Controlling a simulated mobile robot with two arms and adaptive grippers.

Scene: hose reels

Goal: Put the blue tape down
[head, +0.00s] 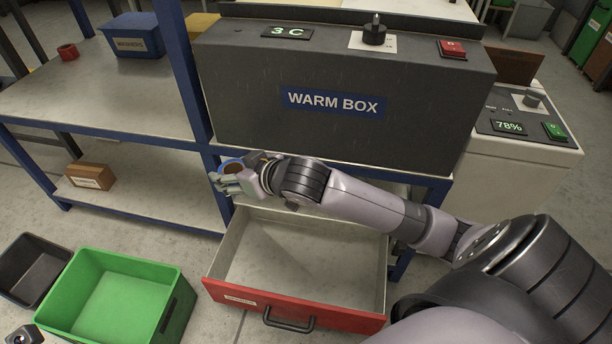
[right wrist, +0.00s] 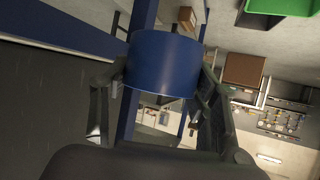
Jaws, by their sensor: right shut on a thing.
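The blue tape (right wrist: 163,64) is a wide blue roll between the two fingers of my right gripper (right wrist: 160,85) in the right wrist view. In the head view the roll (head: 231,161) shows only in part behind the fingers of the right gripper (head: 226,178), with a brown inside. The right gripper is shut on it and holds it in front of the blue post, at the left end of the warm box and above the back left of the open drawer.
The red-fronted drawer (head: 292,309) is pulled open and looks empty. The warm box (head: 345,65) stands above it. A green bin (head: 172,300) and a dark bin (head: 33,268) stand on the floor. The left shelf holds red tape (head: 68,52) and a blue box (head: 133,35); a brown box (head: 90,176) sits below.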

